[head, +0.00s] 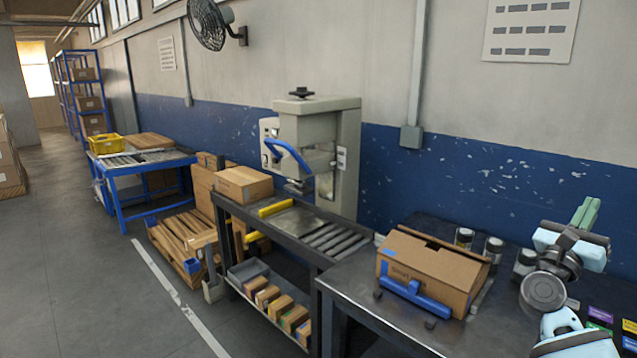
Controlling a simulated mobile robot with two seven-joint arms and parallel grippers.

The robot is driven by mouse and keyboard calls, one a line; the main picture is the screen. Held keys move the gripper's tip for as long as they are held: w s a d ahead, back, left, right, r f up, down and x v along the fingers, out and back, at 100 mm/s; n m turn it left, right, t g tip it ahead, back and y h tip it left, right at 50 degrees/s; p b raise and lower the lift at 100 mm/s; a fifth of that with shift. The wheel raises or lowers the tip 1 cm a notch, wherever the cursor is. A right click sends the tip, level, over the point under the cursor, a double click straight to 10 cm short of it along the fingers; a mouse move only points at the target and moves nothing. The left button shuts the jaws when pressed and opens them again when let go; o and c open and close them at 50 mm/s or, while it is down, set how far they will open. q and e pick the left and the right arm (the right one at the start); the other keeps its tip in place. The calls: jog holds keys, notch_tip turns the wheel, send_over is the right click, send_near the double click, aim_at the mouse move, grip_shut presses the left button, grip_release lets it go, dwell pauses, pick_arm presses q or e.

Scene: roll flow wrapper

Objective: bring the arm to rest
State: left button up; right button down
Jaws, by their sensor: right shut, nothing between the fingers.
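My right arm comes in at the lower right corner, over the right end of the dark table (350,292). Its pale green gripper (588,206) is at the upper end of the arm, pointing up and away toward the blue part of the wall. The fingers look together and hold nothing that I can see. The gripper appears apart from the things on the table. My left gripper is not in view. The grey-beige machine (345,140) with a blue curved handle (288,158) stands at the middle, left of my arm.
A cardboard box (430,268) with a blue bracket (415,293) sits on the table left of my arm. Dark jars (493,249) stand behind it. Colored cards (600,315) lie beside my arm. A roller bench (335,240) adjoins left. The floor (90,290) at left is open.

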notch_tip(320, 180, up, 3)
jog(key=s+d, duration=0.2)
jog(key=d, duration=0.1)
jog(key=w+a+f+n+t+y, duration=0.1)
jog(key=a+f+n+t+y, duration=0.65)
jog(key=n, duration=0.55)
jog(key=a+f+n+t+y, duration=0.5)
jog(key=f+n+y, duration=0.4)
jog(key=n, duration=0.4)
jog(key=s+a+f+n+g+y, duration=0.3)
jog(key=a+f+n+y, duration=0.2)
jog(key=f+n, duration=0.3)
jog(key=s+a+f+n+g+y, duration=0.35)
jog(key=f+n, duration=0.25)
jog(key=f, duration=0.3)
jog(key=s+a+f+n+g, duration=0.2)
jog(key=s+f+n+g, duration=0.4)
jog(key=s+f, duration=0.65)
jog(key=s+a+f+n+g, duration=0.4)
jog(key=s+f+n, duration=0.45)
jog(key=s, duration=0.65)
jog(key=a+f+m, duration=0.2)
jog(key=a+m, duration=0.4)
jog(key=a, duration=0.4)
jog(key=shift+s+a+b, duration=0.25)
jog(key=shift+b, duration=0.1)
jog(key=shift+r, duration=0.1)
